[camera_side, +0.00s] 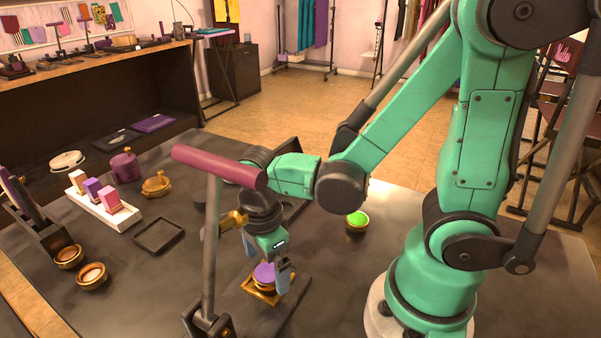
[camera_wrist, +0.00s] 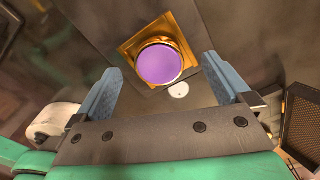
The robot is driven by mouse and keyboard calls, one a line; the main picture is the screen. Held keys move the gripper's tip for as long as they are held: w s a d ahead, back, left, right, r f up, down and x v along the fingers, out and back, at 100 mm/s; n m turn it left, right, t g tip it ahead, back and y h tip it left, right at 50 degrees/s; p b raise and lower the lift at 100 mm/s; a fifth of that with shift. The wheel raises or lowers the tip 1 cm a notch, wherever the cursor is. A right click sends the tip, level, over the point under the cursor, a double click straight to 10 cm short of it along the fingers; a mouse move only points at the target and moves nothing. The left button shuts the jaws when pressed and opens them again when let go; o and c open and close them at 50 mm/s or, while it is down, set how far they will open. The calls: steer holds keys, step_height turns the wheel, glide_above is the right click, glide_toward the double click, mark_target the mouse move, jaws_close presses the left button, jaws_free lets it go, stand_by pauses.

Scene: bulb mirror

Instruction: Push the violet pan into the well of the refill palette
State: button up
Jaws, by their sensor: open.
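The violet pan (camera_side: 264,272) is a round purple disc at the gold refill palette (camera_side: 261,288), which lies on a dark plate on the table. In the wrist view the violet pan (camera_wrist: 160,64) sits within the square gold frame of the palette (camera_wrist: 131,47); I cannot tell how deep it sits in the well. My gripper (camera_side: 268,264) is open, pointing down, with its two blue-grey fingers around or just above the pan.
A maroon cylinder (camera_side: 218,167) on a grey post stands close to my wrist at the left. A round pot with green (camera_side: 357,219) stands behind right. A white block tray (camera_side: 107,211), an empty dark square tray (camera_side: 158,235) and small brown bowls (camera_side: 92,275) are left.

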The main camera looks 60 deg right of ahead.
steer(key=shift+f, duration=0.8)
steer(key=shift+c, duration=0.2)
steer(key=c, duration=1.3)
steer(key=shift+r, duration=0.15)
